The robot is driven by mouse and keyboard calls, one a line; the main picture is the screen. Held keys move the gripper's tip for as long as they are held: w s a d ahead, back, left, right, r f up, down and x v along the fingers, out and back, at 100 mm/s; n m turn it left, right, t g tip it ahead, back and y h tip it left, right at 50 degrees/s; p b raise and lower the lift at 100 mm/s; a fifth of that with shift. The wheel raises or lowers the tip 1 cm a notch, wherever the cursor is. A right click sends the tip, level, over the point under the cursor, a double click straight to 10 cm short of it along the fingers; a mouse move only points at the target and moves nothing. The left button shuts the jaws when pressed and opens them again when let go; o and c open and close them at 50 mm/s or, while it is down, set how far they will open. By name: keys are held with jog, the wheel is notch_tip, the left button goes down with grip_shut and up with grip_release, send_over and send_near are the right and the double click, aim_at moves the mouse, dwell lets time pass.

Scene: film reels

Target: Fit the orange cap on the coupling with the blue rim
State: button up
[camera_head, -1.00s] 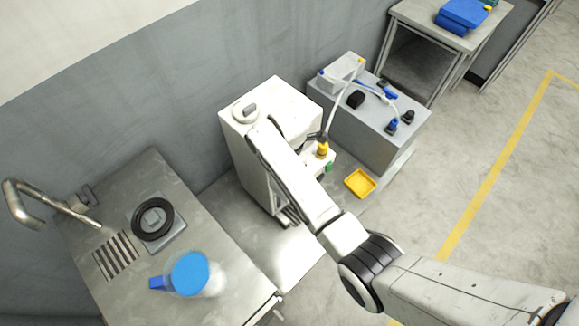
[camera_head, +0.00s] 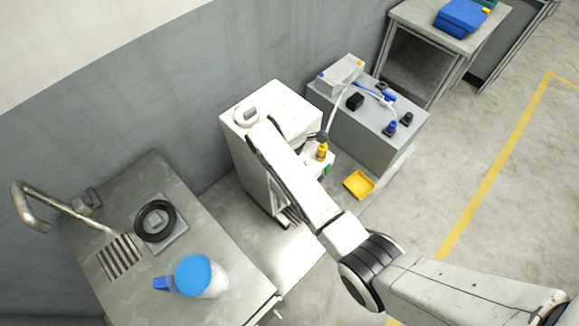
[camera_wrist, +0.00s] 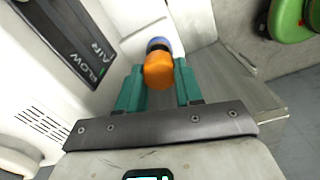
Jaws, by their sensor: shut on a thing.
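The orange cap (camera_wrist: 158,71) sits between the green fingers of my gripper (camera_wrist: 158,78) in the wrist view, and the gripper is shut on it. The coupling's blue rim (camera_wrist: 157,45) shows directly behind the cap, roughly in line with it. The cap hides much of the coupling, so I cannot tell whether the two touch or the cap is seated. In the head view my arm reaches to the white machine (camera_head: 240,150). A small yellow-orange piece (camera_head: 322,151) shows beside the arm's end there; I cannot tell whether it is the cap.
The wrist view shows a panel marked AIR FLOW (camera_wrist: 75,38) on the left and a green part (camera_wrist: 290,18) at upper right. A grey cabinet (camera_head: 375,135) with cables and plugs stands right of the machine, with a yellow tray (camera_head: 359,185) in front. A steel counter (camera_head: 215,240) is at left.

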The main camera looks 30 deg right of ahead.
jog(key=shift+f+b, duration=0.5)
jog(key=shift+f, duration=0.3)
dwell(0.7)
jog(key=shift+r+p, duration=0.5)
jog(key=shift+r, duration=0.3)
jog(key=shift+f+b, duration=0.5)
jog(key=shift+f, duration=0.3)
dwell(0.8)
jog(key=o, duration=0.7)
jog(key=shift+r+p, duration=0.55)
jog(key=shift+r, duration=5)
jog(key=shift+f, duration=0.1)
